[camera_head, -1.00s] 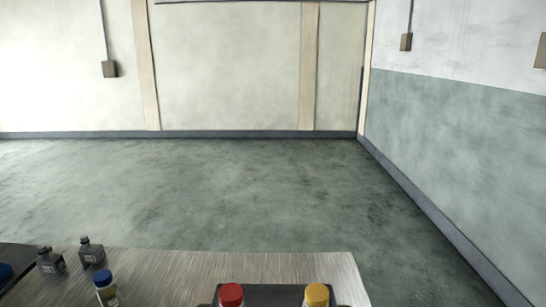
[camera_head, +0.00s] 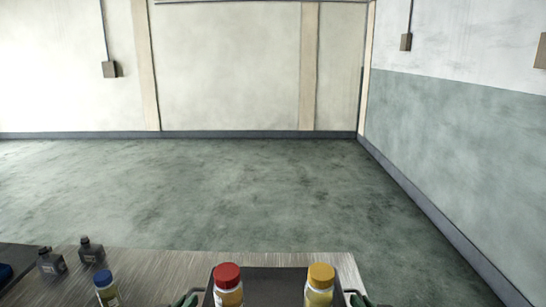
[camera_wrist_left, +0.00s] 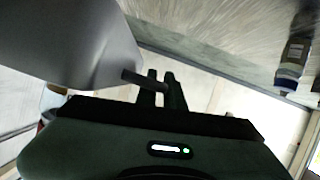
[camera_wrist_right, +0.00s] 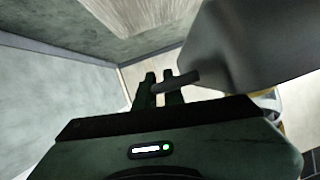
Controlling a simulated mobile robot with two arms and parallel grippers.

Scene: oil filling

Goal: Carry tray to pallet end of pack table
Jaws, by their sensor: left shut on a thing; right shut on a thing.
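The dark grey tray (camera_head: 264,285) is at the bottom of the head view, over the front right part of the metal-topped pack table (camera_head: 160,266). It carries a red-capped bottle (camera_head: 228,287) on the left and a yellow-capped bottle (camera_head: 320,287) on the right, both upright. My left gripper (camera_head: 188,299) is shut on the tray's left handle; its fingers (camera_wrist_left: 160,90) pinch the bar in the left wrist view. My right gripper (camera_head: 360,299) is shut on the right handle, and its fingers (camera_wrist_right: 160,90) show in the right wrist view. The tray's underside is hidden in the head view.
A blue-capped bottle (camera_head: 105,289) stands on the table left of the tray. Two dark grey bottles (camera_head: 51,262) (camera_head: 91,252) stand farther left, by a dark surface. Open floor (camera_head: 240,190) lies beyond the table. A wall (camera_head: 460,150) runs along the right.

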